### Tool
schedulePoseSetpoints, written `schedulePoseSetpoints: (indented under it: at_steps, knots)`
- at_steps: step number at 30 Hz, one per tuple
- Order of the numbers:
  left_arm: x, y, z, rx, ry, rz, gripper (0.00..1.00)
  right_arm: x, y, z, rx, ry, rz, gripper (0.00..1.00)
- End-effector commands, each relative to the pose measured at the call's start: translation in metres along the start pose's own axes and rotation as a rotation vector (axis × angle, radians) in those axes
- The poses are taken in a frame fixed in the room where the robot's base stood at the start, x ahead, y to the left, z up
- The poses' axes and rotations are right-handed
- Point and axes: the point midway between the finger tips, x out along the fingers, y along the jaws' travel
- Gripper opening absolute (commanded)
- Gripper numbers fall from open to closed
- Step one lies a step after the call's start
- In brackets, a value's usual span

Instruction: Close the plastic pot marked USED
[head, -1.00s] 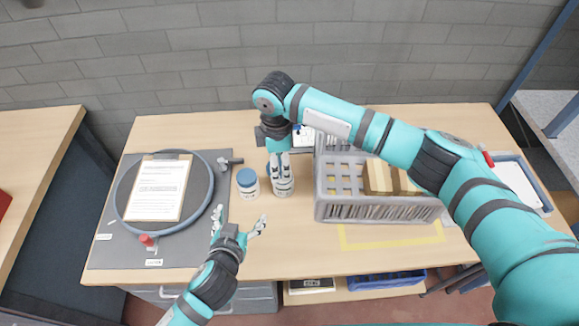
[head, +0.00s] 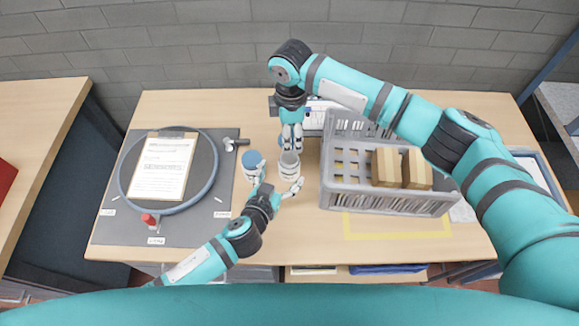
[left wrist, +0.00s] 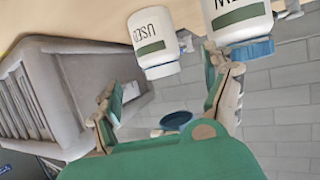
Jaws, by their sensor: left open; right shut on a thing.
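The pot marked USED (left wrist: 152,42) is white with a green band and no lid on its mouth; it stands on the table in the head view (head: 289,163). A second white pot (left wrist: 240,22) with a blue lid stands left of it in the head view (head: 254,160). My left gripper (head: 277,178) is open, its fingers spread in front of the USED pot, not closed on it. My right gripper (head: 291,136) points down just behind and above the USED pot, shut on a blue lid (left wrist: 176,120), mostly hidden by its fingers in the head view.
A grey crate (head: 385,202) with brown boxes stands close on the right. A dark board (head: 112,225) with a ring and clipboard (head: 160,168) lies on the left. A brick wall (head: 180,60) closes off the back. The front of the table is partly free.

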Motion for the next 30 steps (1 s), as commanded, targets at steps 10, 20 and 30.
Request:
schedulePoseSetpoints:
  at_steps: [10, 20, 30]
  knots:
    - [0.06, 0.001, -0.001, 0.001, 0.001, 0.0, 0.84, 0.0, 0.0, 0.0, 0.0, 0.0, 0.0, 0.38]
    - [0.074, 0.001, 0.0, -0.001, -0.001, 0.001, 0.84, 0.0, 0.0, 0.0, 0.0, 0.0, 0.0, 0.38]
    - [0.074, 0.0, 0.0, -0.001, -0.001, 0.001, 0.63, 0.0, 0.0, 0.0, 0.0, 0.0, 0.0, 0.38]
